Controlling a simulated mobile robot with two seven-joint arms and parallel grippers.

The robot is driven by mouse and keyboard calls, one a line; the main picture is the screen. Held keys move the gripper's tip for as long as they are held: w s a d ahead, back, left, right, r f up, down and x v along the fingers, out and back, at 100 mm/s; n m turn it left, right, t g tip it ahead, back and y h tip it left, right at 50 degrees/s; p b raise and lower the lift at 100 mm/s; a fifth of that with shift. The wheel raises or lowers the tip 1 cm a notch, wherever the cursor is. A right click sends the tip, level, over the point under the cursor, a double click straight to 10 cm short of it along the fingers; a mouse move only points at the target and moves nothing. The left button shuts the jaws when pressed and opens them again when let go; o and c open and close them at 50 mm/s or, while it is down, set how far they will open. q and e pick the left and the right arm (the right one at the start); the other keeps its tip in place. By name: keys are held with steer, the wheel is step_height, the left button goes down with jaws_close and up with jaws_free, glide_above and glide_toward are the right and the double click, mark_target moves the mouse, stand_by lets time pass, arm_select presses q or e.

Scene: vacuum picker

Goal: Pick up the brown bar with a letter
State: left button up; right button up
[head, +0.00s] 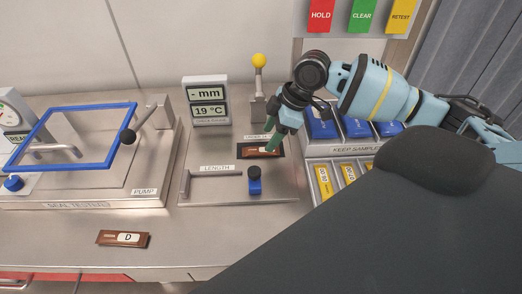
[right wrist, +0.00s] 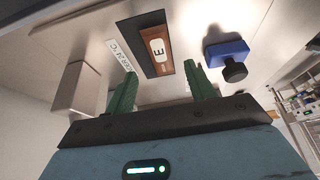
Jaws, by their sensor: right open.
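A brown bar with the letter E on a white label (right wrist: 158,50) lies in a dark recess of the gauge plate; in the head view this bar (head: 262,149) is partly hidden by my right gripper. My right gripper (head: 272,142) is above the bar. In the right wrist view its green fingers (right wrist: 160,88) are open, apart, with nothing between them, and the bar lies beyond the tips. A second brown bar, lettered D (head: 123,239), lies on the bench front at the lower left. My left gripper is not in view.
A blue clamp with a black knob (head: 254,182) stands near the recess, and a yellow-ball lever (head: 259,62) behind it. A gauge display (head: 207,103), blue-framed seal tester (head: 70,138) and sample tray (head: 349,180) surround it. The front bench is mostly clear.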

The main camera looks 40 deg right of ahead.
mark_target(262, 149)
steer(key=x, duration=0.4)
steer(key=shift+a+f, duration=0.1)
steer(key=shift+f, duration=0.1)
steer(key=c, duration=1.1)
